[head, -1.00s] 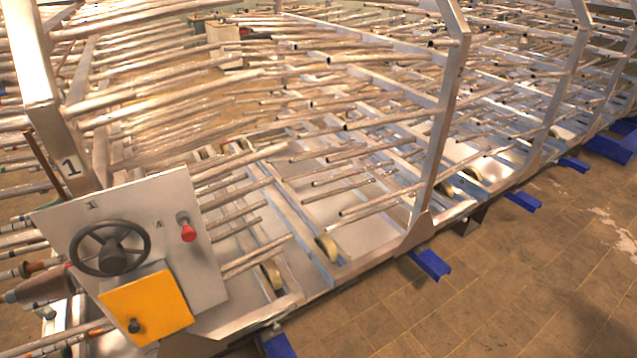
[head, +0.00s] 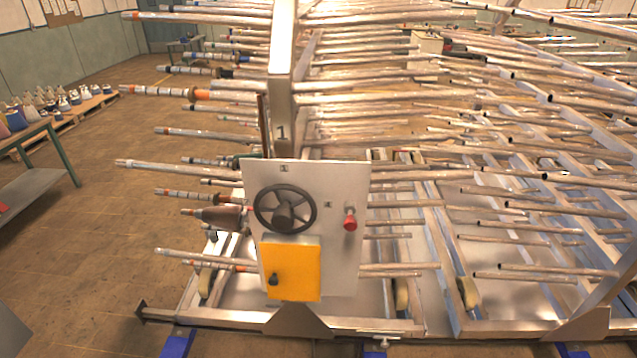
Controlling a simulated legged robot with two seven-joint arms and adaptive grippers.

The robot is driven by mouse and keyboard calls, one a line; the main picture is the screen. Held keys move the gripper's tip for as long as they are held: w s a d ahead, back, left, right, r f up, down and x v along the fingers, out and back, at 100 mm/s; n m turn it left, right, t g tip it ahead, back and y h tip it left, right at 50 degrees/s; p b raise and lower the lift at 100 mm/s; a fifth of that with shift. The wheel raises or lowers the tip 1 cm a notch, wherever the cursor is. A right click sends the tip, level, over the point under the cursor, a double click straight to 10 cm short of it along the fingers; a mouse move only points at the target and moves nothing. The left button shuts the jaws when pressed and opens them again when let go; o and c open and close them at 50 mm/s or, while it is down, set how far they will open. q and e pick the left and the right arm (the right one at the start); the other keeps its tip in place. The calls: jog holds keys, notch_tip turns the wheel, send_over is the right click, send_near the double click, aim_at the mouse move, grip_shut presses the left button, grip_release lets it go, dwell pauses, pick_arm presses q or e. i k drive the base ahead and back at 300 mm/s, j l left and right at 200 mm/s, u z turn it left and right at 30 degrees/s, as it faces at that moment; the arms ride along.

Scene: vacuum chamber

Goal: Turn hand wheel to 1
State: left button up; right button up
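A dark hand wheel (head: 285,209) with spokes and a thick hub is mounted on a light grey panel (head: 345,262) near the middle of the head view. A small mark that looks like a 1 is printed above the wheel, and another small mark is to its right. A red knob (head: 350,221) is on the panel right of the wheel. A yellow box (head: 296,275) with a dark knob (head: 273,279) is below the wheel. The wheel's setting cannot be told. Neither of my grippers is in view.
A metal frame with many pipes stands behind the panel; its post (head: 281,80) carries a "1". Pipe ends stick out to the left. Blue feet (head: 178,342) lie at the front. A green-legged table (head: 42,165) stands at left, with open brown floor (head: 110,225) between.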

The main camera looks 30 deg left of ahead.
aim_at(281, 221)
jog(key=u, duration=1.3)
